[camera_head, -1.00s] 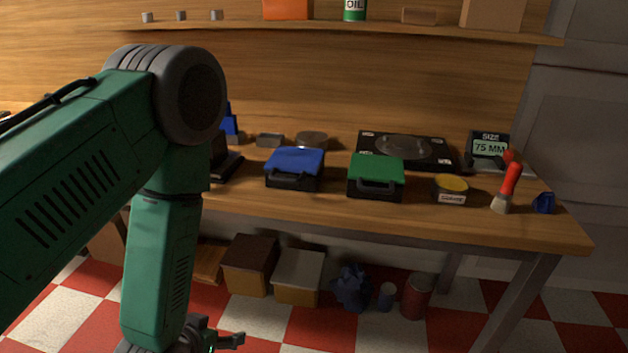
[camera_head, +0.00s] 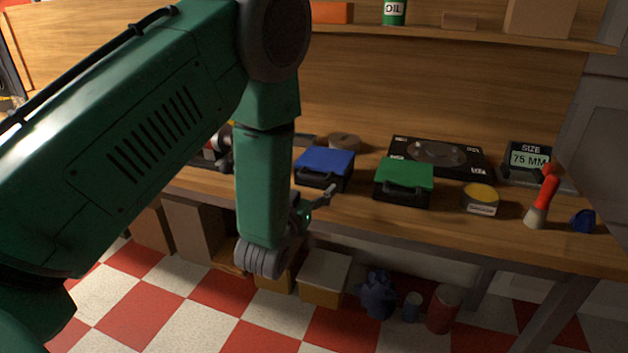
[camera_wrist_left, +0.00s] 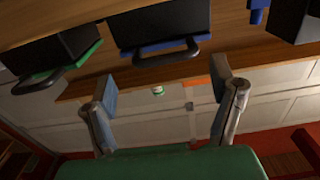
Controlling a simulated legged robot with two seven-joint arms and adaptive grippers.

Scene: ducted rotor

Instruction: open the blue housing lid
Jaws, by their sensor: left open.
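The blue housing lid (camera_head: 325,160) lies shut on a dark box on the workbench, left of a similar box with a green lid (camera_head: 404,173). In the left wrist view, the blue lid (camera_wrist_left: 165,44) edges its dark box at the top, with a dark loop handle (camera_wrist_left: 165,55) sticking out. My left gripper (camera_wrist_left: 164,90) is open and empty there, its two fingers apart and short of the handle. In the head view, a finger of my left gripper (camera_head: 328,194) shows just in front of the blue-lidded box, near the bench's front edge. My right gripper is not in view.
A yellow-topped tin (camera_head: 481,198), a red-handled brush (camera_head: 543,197) and a size display (camera_head: 529,160) stand to the right. A black panel (camera_head: 437,154) lies behind the green-lidded box. Boxes (camera_head: 324,277) stand under the bench. My left arm hides the bench's left part.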

